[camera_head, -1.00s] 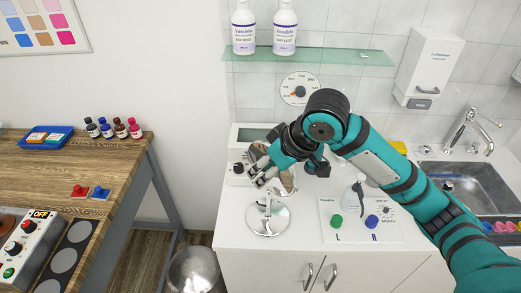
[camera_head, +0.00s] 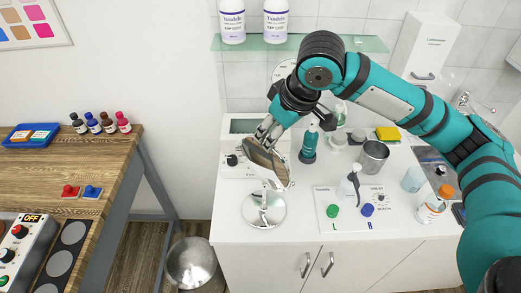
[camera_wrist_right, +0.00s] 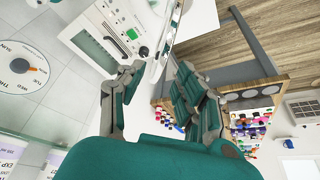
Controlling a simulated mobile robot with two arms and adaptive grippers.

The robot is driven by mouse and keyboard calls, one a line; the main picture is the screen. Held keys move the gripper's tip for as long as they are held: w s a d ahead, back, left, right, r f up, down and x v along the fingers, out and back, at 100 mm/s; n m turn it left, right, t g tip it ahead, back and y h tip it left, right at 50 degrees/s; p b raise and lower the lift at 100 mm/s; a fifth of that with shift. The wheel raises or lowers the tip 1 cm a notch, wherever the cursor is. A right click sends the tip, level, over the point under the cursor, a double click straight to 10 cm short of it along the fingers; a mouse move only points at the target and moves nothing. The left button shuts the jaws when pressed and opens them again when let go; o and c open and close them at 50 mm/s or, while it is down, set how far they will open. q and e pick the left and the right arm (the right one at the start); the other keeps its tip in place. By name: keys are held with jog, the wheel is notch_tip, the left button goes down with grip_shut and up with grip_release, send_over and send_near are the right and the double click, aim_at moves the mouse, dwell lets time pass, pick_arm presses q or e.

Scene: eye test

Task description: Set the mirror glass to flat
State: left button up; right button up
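The table mirror stands on the white counter. Its round silver base (camera_head: 264,209) is below a short stem. Its mirror glass (camera_head: 265,162) is tilted, not flat, and its face looks brownish. My right gripper (camera_head: 266,134) is at the glass's upper edge, its fingers pointing down. In the right wrist view the glass (camera_wrist_right: 172,32) shows as a thin, nearly edge-on shape just beyond the fingertips. The fingers of my right gripper (camera_wrist_right: 158,70) stand apart there. I cannot tell whether a fingertip touches the glass. My left gripper is in neither view.
A white box with a dark knob (camera_head: 232,160) stands just behind the mirror. A green bottle (camera_head: 309,146), metal cup (camera_head: 373,157) and panel with green and blue knobs (camera_head: 348,213) are to its right. A glass shelf (camera_head: 300,43) is above. A bin (camera_head: 192,264) stands left of the counter.

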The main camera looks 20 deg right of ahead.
aim_at(261, 153)
jog(key=p+x, duration=0.1)
jog(key=x, duration=0.9)
jog(key=shift+w+p, duration=0.1)
jog(key=shift+p, duration=0.2)
jog(key=shift+r, duration=0.1)
grip_shut()
